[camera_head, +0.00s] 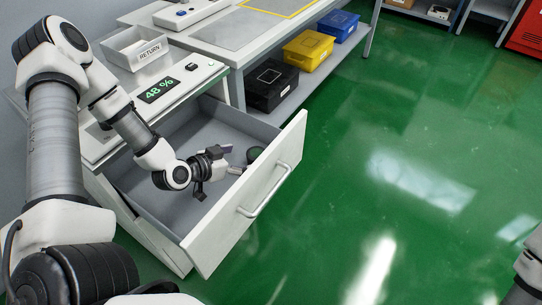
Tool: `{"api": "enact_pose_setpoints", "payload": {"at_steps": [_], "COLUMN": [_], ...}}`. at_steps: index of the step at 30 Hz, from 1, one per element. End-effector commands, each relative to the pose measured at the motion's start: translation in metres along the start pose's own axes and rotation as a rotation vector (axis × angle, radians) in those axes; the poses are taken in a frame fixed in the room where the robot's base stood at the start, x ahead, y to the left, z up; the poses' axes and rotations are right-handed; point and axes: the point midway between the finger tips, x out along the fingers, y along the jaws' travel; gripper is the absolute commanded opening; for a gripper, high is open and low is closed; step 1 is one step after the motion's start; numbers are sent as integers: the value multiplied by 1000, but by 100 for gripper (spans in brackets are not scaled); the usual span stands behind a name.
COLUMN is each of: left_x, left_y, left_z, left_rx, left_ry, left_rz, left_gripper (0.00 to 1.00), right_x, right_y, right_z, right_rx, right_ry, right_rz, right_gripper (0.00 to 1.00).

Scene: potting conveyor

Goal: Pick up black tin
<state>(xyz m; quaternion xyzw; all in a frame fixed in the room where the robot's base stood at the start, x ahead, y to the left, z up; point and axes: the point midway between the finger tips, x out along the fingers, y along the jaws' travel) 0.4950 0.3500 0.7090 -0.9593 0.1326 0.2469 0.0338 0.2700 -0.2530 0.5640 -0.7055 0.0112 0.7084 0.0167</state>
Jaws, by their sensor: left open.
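A small dark round thing, likely the black tin (255,154), is in the open grey drawer (185,215) near its front panel. It looks black-green and is partly hidden by the panel. My left gripper (236,159) reaches into the drawer from the left. Its fingers are apart and point right toward the tin, with a small gap visible between them and it. Nothing shows between the fingers. Of my right arm only a part shows at the lower right edge; its gripper is out of the picture.
The drawer's white front panel (262,190) with a bar handle (265,192) stands close to the gripper. A RETURN tray (120,45) and a display reading 48 % (159,91) sit above. Black (270,85), yellow (308,48) and blue (338,25) boxes stand on a low shelf. The green floor is clear.

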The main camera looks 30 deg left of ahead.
Motion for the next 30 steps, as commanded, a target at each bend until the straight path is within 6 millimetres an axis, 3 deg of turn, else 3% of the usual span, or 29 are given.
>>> {"api": "enact_pose_setpoints", "payload": {"at_steps": [8,15,23,25,29,30], "left_x": [31,72,78,78,78,78], "left_y": [0,-3,-4,-4,-4,-4], "left_z": [4,6,3,3,4,4], "left_rx": [5,7,-1,0,0,0], "left_ry": [-2,-2,0,0,-1,-1], "left_rz": [1,2,0,0,0,0], "left_gripper": [91,91,91,73,27,22], "right_x": [16,29,29,29,29,29], "right_y": [0,0,0,0,0,0], "right_z": [0,0,0,0,0,0], "right_rx": [0,0,0,0,0,0], "right_ry": [-1,0,0,0,0,0], "right_rz": [0,0,0,0,0,0], "right_gripper": [40,40,40,40,40,40]}}
